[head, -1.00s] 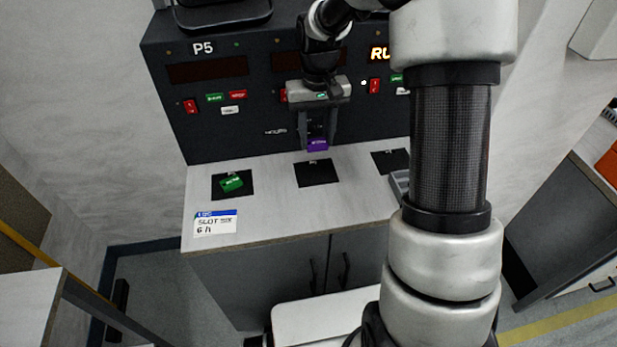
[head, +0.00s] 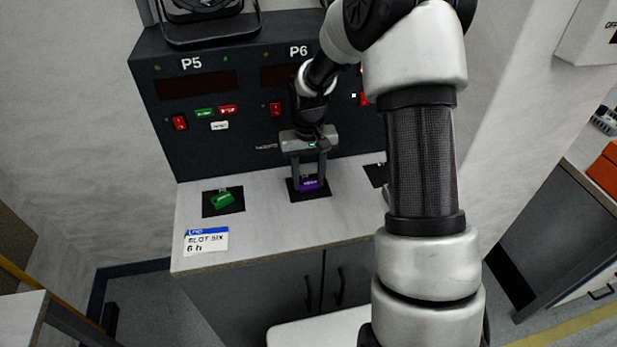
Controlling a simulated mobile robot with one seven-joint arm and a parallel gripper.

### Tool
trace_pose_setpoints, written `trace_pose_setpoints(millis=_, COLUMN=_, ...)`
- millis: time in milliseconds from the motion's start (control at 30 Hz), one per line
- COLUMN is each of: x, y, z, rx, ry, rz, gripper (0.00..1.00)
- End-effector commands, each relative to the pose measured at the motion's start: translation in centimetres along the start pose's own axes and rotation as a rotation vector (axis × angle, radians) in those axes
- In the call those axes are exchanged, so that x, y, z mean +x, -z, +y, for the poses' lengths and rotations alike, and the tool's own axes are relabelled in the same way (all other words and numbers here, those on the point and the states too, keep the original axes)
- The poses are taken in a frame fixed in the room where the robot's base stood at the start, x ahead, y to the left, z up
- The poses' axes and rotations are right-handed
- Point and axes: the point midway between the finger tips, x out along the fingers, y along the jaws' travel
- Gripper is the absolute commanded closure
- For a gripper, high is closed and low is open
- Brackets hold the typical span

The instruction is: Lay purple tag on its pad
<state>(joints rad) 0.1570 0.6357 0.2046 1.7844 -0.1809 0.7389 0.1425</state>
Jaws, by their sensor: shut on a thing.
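The purple tag (head: 310,184) is between the fingers of my gripper (head: 310,178), which is shut on it. The tag is at the middle black pad (head: 296,196) on the white counter, below the P6 panel. It appears over the pad's area; I cannot tell whether it touches the surface. The gripper points down and hides part of the pad. A green tag (head: 223,201) lies on the left black pad (head: 209,211).
A third black pad (head: 375,175) is partly hidden by my arm. A white card (head: 206,242) reading "SLOT SIX 6 h" lies at the counter's front left. The dark panel (head: 215,125) with switches stands behind the pads. The counter front between card and arm is clear.

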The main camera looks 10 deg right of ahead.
Motion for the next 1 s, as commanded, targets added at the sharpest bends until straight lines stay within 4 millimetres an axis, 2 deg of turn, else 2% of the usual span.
trace_pose_setpoints(millis=67, x=0.4, y=0.0, z=0.0, rx=0.000, ry=0.000, rz=0.000, gripper=0.81)
trace_pose_setpoints(millis=100, x=0.4, y=0.0, z=0.0, rx=0.000, ry=0.000, rz=0.000, gripper=0.59)
trace_pose_setpoints(millis=200, x=0.3, y=0.0, z=0.0, rx=0.000, ry=0.000, rz=0.000, gripper=0.42)
trace_pose_setpoints(millis=467, x=0.3, y=0.0, z=0.0, rx=0.000, ry=0.000, rz=0.000, gripper=0.42)
trace_pose_setpoints(millis=633, x=-0.9, y=0.1, z=0.0, rx=0.000, ry=0.000, rz=0.003, gripper=0.42)
trace_pose_setpoints(millis=1000, x=-8.6, y=0.1, z=0.0, rx=0.001, ry=-0.001, rz=0.004, gripper=0.42)
